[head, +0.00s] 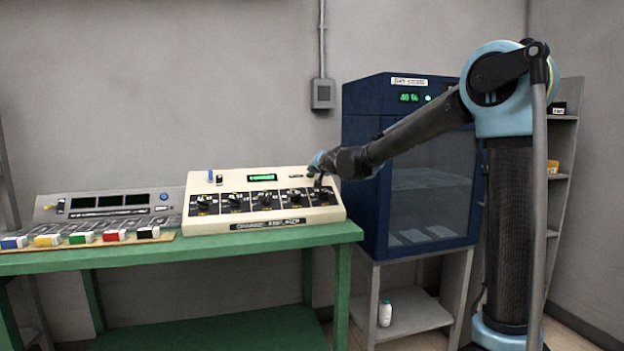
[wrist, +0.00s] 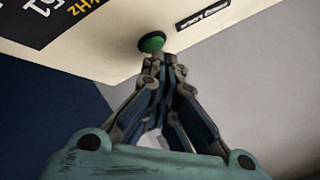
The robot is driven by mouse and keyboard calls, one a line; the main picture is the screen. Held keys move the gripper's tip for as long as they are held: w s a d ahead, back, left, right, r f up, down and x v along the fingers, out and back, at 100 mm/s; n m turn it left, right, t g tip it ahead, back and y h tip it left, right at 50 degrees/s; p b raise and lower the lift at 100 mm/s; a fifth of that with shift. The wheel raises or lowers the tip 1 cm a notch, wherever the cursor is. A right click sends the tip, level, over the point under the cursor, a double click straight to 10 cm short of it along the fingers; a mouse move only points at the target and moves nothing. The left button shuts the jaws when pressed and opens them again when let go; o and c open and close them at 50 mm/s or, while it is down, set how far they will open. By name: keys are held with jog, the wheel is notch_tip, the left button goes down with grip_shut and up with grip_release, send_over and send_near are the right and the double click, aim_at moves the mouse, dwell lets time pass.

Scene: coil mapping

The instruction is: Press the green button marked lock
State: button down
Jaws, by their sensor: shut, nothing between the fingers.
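The round green button (wrist: 152,41) sits on the cream panel of the console (wrist: 105,50) in the wrist view. A small dark label (wrist: 203,15) with light lettering is beside it; I cannot read it clearly. My gripper (wrist: 166,62) is shut and empty, its fingertips right at the button's near edge. I cannot tell whether they touch it. In the head view my gripper (head: 319,183) is at the right end of the cream console (head: 205,186), by its top right corner, and largely hides the button there.
The console stands on a green table (head: 250,238) and has a row of black knobs and a lit green display (head: 262,178). A grey instrument (head: 105,203) and coloured blocks are to the left. A blue cabinet (head: 358,180) stands close on the right.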

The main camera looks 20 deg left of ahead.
jog(key=shift+s+r, duration=0.1)
jog(key=shift+r, duration=0.1)
notch_tip(320, 180, up, 5)
jog(key=s+d, duration=0.1)
jog(key=s, duration=0.1)
jog(key=shift+s+d, duration=0.3)
jog(key=shift+d, duration=0.05)
dwell(0.4)
jog(key=shift+r, duration=0.1)
dwell(0.4)
